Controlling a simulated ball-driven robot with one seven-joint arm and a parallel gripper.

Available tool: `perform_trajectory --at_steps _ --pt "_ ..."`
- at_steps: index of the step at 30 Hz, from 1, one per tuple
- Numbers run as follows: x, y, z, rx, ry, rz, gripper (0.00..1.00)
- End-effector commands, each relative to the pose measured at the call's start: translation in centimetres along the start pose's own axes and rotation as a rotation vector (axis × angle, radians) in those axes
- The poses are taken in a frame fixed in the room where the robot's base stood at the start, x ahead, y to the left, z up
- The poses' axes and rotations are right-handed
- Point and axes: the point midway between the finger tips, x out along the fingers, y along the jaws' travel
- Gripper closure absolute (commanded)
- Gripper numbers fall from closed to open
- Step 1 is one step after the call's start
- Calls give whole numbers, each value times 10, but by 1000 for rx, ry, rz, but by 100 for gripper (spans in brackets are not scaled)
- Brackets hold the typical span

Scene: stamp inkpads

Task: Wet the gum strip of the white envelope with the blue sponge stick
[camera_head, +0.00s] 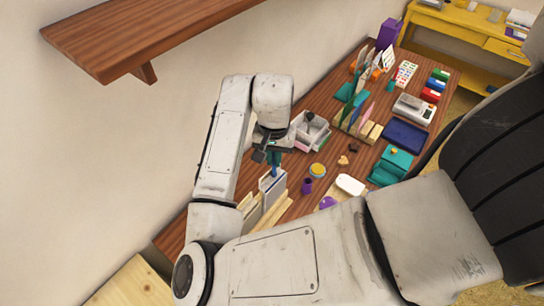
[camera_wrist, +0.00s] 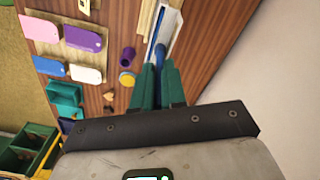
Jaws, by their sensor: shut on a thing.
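My gripper (camera_head: 273,156) hangs over the near end of the wooden table, with its green fingers (camera_wrist: 159,66) pointing down. It is shut on the blue sponge stick (camera_wrist: 160,53), which shows between the fingertips in the wrist view. A bit of the blue stick (camera_head: 275,170) also shows below the fingers in the head view. A white envelope (camera_wrist: 174,28) stands in a light wooden holder, just below and beyond the fingertips; it also shows in the head view (camera_head: 268,183). I cannot tell whether the stick touches the envelope. The gum strip is too small to make out.
A purple cup (camera_head: 307,186) and a round yellow-topped pot (camera_head: 317,170) stand right of the holder. A wooden shelf (camera_head: 150,40) hangs at upper left.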

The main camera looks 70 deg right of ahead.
Motion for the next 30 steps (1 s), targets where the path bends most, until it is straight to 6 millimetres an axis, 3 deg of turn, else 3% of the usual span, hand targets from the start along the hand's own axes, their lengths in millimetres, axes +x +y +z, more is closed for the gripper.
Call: perform_trajectory --at_steps 19,30 --pt "0 7 -14 1 0 0 100" --pt "0 2 -7 0 -1 -1 100"
